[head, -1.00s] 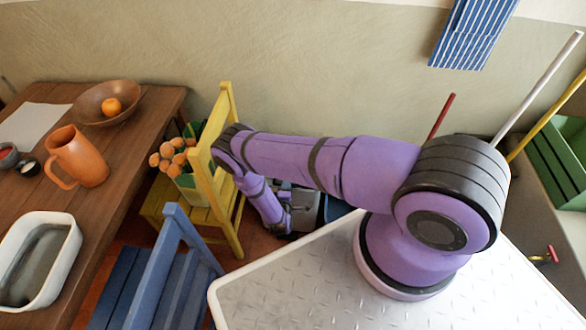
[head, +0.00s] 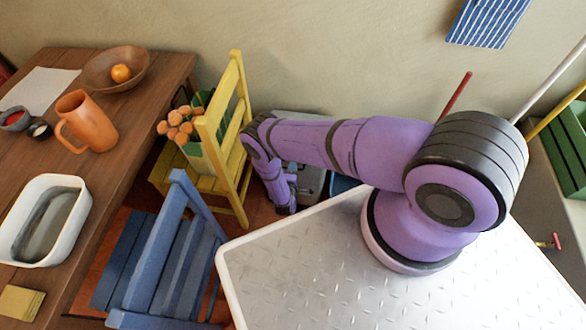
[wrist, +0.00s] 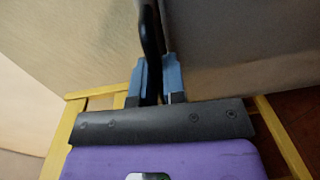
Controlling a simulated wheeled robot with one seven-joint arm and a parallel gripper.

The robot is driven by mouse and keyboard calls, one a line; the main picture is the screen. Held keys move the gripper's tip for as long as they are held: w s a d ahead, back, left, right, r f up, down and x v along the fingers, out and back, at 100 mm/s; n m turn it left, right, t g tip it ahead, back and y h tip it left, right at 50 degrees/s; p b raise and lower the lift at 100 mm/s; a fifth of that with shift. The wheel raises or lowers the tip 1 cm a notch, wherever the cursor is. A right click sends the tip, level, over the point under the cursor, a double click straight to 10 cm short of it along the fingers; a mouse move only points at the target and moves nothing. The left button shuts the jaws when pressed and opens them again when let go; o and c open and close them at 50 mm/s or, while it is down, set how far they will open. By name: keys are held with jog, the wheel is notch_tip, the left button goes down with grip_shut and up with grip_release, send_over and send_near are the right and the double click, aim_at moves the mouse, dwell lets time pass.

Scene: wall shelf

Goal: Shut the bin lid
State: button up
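A grey box-like shape, which looks like the bin (head: 310,180), stands on the floor beyond my platform in the head view. My arm covers much of it, and I cannot tell its lid apart there. My gripper points down beside it, its fingers not clear in the head view. In the wrist view my gripper (wrist: 156,82) has its two blue-grey fingers a small gap apart. A black curved bar (wrist: 150,35) runs down between them; I cannot tell whether they press on it. A large grey-brown panel (wrist: 235,45) fills the right of that view.
A yellow chair (head: 240,150) holding a planter of orange flowers (head: 180,127) stands left of my arm. A blue chair (head: 165,255) is nearer. A wooden table (head: 115,185) is at the left. A blue container (head: 344,184) sits beside the grey shape.

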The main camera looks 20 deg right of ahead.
jog(key=o, duration=0.4)
jog(key=shift+f, duration=0.25)
jog(key=v, duration=1)
jog(key=shift+s+a, duration=0.25)
jog(key=shift+s, duration=0.1)
